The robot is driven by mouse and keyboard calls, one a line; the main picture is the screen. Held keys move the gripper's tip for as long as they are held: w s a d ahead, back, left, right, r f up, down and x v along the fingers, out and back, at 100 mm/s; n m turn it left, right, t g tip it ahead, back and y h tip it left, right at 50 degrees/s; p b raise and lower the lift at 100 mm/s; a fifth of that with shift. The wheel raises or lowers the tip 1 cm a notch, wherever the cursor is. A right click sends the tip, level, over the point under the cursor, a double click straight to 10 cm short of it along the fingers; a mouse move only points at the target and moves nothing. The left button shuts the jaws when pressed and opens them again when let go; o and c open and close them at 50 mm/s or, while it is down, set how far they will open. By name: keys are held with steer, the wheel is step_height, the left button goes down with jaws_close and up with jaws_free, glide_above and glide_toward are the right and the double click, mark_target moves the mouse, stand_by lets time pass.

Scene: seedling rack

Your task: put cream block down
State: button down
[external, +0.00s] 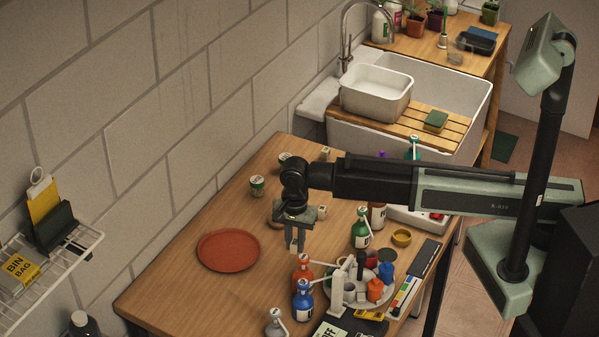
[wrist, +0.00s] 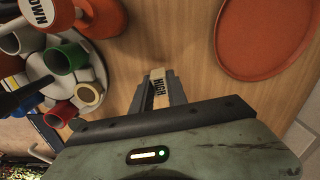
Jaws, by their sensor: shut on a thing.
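My gripper (external: 294,243) points down over the wooden table, to the right of the terracotta saucer. It is shut on the cream block (wrist: 158,90), which shows between the fingers in the wrist view with dark lettering on one face. In the external view only a small pale part of the cream block (external: 294,247) shows at the fingertips. I cannot tell whether its underside touches the table.
The terracotta saucer (external: 228,250) lies at the left. Red (external: 304,269) and blue (external: 303,300) spray bottles and a round tray with cups (external: 347,297) stand in front. A green bottle (external: 361,229) stands at the right. The table between saucer and bottles is bare.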

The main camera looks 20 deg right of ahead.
step_height(320, 180, up, 6)
steer(key=p, duration=0.4)
steer(key=shift+r+p, duration=0.15)
steer(key=shift+p, duration=0.15)
steer(key=shift+m, duration=0.9)
steer(key=a+f+b, duration=0.1)
steer(key=f+b, duration=0.2)
steer(key=s+a+f+b, duration=0.1)
steer(key=f+b, duration=0.1)
steer(key=shift+a, duration=0.35)
steer(key=shift+s+a, duration=0.1)
steer(key=shift+a, duration=0.05)
steer(key=shift+r, duration=0.1)
steer(key=b, duration=0.1)
glide_above(231, 257)
steer(key=shift+d+f, duration=0.2)
steer(key=shift+f, duration=0.45)
steer(key=f+b, duration=0.4)
steer(key=shift+a, duration=0.25)
steer(key=shift+r, duration=0.2)
steer(key=shift+f, duration=0.15)
steer(key=c, duration=1.3)
jaws_free()
